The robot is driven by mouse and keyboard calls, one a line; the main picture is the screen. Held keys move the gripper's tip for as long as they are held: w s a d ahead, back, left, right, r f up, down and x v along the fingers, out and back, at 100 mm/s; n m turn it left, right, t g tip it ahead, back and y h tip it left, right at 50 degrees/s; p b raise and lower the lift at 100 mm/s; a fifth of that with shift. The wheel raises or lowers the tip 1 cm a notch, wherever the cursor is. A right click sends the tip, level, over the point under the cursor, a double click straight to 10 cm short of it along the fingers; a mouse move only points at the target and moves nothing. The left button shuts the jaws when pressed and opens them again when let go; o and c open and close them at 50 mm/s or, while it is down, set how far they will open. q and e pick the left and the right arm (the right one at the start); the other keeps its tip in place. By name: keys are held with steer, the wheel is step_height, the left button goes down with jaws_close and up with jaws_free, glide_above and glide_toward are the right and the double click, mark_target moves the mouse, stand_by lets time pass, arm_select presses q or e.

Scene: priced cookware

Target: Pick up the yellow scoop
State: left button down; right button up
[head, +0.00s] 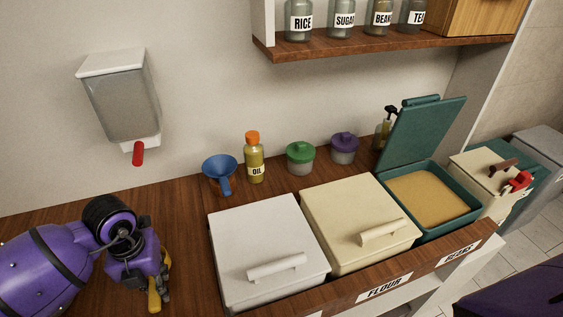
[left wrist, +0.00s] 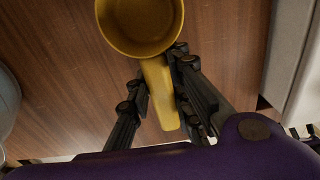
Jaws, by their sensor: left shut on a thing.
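The yellow scoop (left wrist: 155,85) shows in the left wrist view, with its round cup at the top and its handle running down between the fingers. My left gripper (left wrist: 160,78) is shut on the handle, one finger on each side. In the head view my left gripper (head: 159,282) is at the lower left, over the wooden counter. Only small yellow parts of the scoop (head: 154,300) show there; the gripper hides the rest. I cannot tell whether the scoop touches the counter. My right gripper is not in view.
Right of the left gripper stand a white lidded bin (head: 265,235), a cream lidded bin (head: 350,215) and an open teal bin (head: 470,218). A dispenser (head: 122,100) hangs on the wall.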

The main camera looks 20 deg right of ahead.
mark_target(153, 281)
arm_select(q)
steer(key=shift+r, duration=0.55)
step_height(153, 281, up, 2)
steer(key=shift+r, duration=0.25)
steer(key=s+d+r, duration=0.2)
steer(key=s+r, duration=0.2)
steer(key=s, duration=0.2)
steer(key=s+d+r, duration=0.2)
steer(key=s+r, duration=0.3)
steer(key=s, duration=0.2)
steer(key=shift+d+r+p, duration=0.2)
steer(key=shift+d+p, duration=0.1)
steer(key=shift+d, duration=0.05)
steer(key=shift+s, duration=0.1)
